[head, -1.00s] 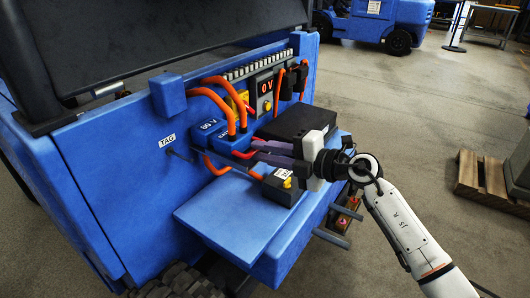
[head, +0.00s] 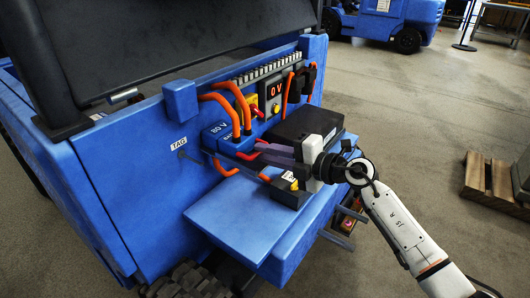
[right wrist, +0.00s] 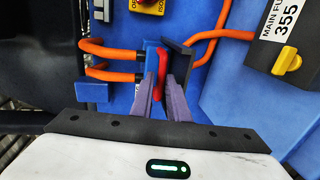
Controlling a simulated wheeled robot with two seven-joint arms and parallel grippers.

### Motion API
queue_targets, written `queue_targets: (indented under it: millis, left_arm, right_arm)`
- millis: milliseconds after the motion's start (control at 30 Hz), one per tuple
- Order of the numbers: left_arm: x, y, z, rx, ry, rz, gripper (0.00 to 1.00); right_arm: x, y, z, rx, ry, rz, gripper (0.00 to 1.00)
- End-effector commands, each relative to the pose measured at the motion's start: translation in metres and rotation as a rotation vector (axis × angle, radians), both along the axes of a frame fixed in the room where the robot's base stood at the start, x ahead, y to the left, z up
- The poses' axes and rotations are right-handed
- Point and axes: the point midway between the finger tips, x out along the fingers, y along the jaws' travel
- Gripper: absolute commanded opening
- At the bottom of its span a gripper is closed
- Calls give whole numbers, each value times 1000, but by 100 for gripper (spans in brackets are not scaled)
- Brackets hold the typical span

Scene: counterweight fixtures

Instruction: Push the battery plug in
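The blue socket block marked 80 V (head: 215,137) sits on the truck's blue side panel, with two orange cables looping down into it. The battery plug shows mainly as a red handle (right wrist: 162,72) between my purple fingertips in the right wrist view. My right gripper (head: 266,152) reaches in from the right and is shut on this handle; its fingers also show in the wrist view (right wrist: 163,88). A dark plate (right wrist: 178,55) stands beside the handle. The fingers hide much of the plug, so I cannot tell how deep it sits. My left gripper is not in view.
A black box (head: 303,126) and a fuse box with a yellow knob (head: 290,190) stand close to my right gripper. A bare blue ledge (head: 235,215) lies below. The display (head: 275,90) reads 0 V. A pallet (head: 490,180) lies on the floor at right.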

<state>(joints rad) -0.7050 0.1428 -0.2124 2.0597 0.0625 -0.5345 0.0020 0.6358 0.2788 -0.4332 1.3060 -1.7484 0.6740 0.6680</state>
Motion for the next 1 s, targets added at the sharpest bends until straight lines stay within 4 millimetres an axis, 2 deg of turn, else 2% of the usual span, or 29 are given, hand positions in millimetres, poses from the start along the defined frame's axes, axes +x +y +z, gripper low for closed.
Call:
queue_targets:
  millis: [367, 600, 800, 1000]
  left_arm:
    - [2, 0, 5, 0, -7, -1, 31]
    - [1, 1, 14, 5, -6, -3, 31]
    - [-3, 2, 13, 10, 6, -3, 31]
    - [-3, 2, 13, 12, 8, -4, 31]
  right_arm:
    - [-3, -4, 1, -1, 0, 1, 19]
    - [-29, -35, 10, -4, 0, 0, 19]
    - [-53, -61, 17, -3, 0, 1, 19]
    - [-65, -74, 20, 0, -1, 3, 19]
